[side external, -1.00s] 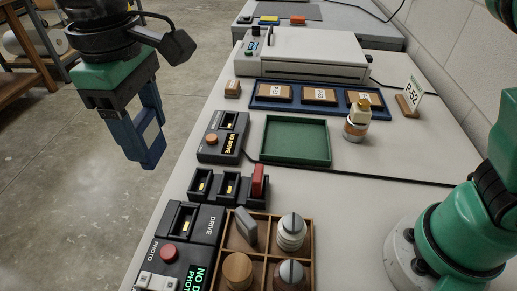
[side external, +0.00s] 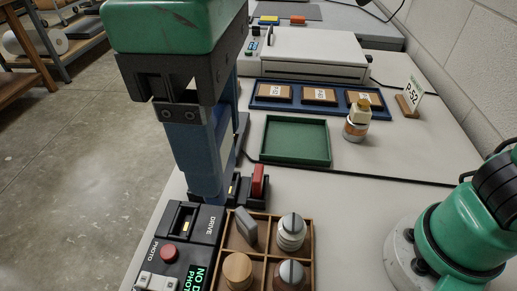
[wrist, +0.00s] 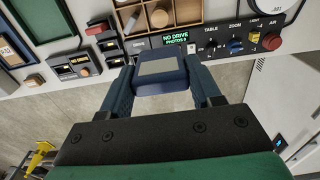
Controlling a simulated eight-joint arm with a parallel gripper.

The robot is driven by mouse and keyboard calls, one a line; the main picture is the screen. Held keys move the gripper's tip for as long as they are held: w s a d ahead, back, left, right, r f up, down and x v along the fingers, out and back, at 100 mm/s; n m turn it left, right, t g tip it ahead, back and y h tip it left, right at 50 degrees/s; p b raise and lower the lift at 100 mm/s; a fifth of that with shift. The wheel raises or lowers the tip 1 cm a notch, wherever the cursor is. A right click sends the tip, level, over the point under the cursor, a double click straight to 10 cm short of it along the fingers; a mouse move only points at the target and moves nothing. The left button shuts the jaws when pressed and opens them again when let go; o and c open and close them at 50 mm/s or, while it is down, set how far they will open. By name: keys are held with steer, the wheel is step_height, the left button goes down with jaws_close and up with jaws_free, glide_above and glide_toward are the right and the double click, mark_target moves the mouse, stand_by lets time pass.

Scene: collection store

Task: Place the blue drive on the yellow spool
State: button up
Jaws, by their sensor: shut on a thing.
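My gripper (side external: 207,185) is shut on the blue drive (wrist: 163,66), which has a grey label and sits between the fingertips in the wrist view. In the side view the fingers point down over the row of drive slots and hide most of the drive. I cannot clearly make out a yellow spool. A small round jar-like thing with a yellowish top (side external: 357,117) stands right of the green tray. Round pieces, one tan (side external: 237,268), stand in the wooden compartment box (side external: 312,252).
A red drive (side external: 258,180) stands upright in the slot row. The black control panel (side external: 205,228) lies left of the wooden box. The green tray (side external: 322,150) is empty. A blue tray (side external: 256,103) with labelled cards, a sign (side external: 408,104) and a grey machine (side external: 305,60) stand behind.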

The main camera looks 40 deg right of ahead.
mark_target(225, 186)
step_height(225, 186, down, 18)
steer(key=shift+f, duration=0.1)
stand_by(0.4)
steer(key=o, duration=1.3)
step_height(225, 186, up, 12)
steer(key=shift+w+d, duration=0.15)
steer(key=w+d+f+m+t, duration=0.2)
steer(key=d+m, duration=0.1)
steer(key=d, duration=0.5)
steer(key=w+d+f+m+t, duration=0.2)
steer(key=w+d+m, duration=0.1)
steer(key=d, duration=0.5)
steer(key=w+d+f+m+t, duration=0.2)
steer(key=w+d+m+t, duration=0.1)
steer(key=d, duration=0.5)
steer(key=shift+w+f, duration=0.15)
steer(key=shift+f, duration=0.15)
